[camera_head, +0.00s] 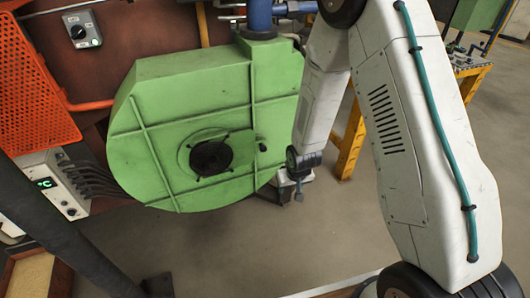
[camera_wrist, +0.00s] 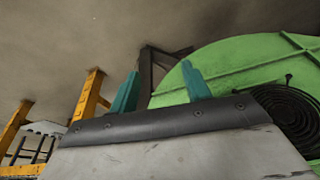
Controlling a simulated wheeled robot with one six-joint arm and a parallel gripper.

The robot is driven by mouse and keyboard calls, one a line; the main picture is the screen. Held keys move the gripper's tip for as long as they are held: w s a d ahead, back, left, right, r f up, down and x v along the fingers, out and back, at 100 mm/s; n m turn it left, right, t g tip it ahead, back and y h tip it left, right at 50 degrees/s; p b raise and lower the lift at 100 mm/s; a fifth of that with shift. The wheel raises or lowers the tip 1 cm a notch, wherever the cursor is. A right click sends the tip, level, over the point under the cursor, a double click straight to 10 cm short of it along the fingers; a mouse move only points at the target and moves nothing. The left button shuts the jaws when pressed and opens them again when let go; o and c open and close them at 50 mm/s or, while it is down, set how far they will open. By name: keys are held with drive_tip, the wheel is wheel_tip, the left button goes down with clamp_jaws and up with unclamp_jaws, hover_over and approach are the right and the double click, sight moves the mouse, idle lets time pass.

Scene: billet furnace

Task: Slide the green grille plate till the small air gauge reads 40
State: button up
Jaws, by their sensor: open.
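The green blower housing (camera_head: 165,110) stands left of my arm in the head view. A dark round grille (camera_head: 210,158) sits in its face, with a green plate (camera_head: 184,157) showing at its rim and a small dark knob (camera_head: 262,147) to its right. The wrist view shows the grille (camera_wrist: 287,110) at the right edge, with a small pin (camera_wrist: 289,78) above it. My gripper (camera_wrist: 160,88) is open, its two teal fingers apart with nothing seen between them. It is beside the housing, left of the grille in that view. I cannot make out the small air gauge.
An orange perforated panel (camera_head: 32,85), a grey switch box (camera_head: 80,33) and a control box with a green display (camera_head: 55,188) stand at left. A yellow-legged bench (camera_head: 352,140) stands behind my arm. Floor below the housing is mostly clear.

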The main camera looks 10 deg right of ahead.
drive_tip(key=w+a+f+t+y, duration=0.1)
drive_tip(key=w+f+t, duration=0.2)
drive_tip(key=f, duration=0.2)
drive_tip(key=w+a+f+t, duration=0.1)
drive_tip(key=w+f+t, duration=0.2)
drive_tip(key=f, duration=0.3)
drive_tip(key=m+t+y, duration=0.1)
drive_tip(key=t, duration=0.8)
approach(264, 150)
drive_tip(key=w, duration=0.6)
drive_tip(key=w+a, duration=0.1)
drive_tip(key=w, duration=0.2)
drive_tip(key=shift+r, duration=0.1)
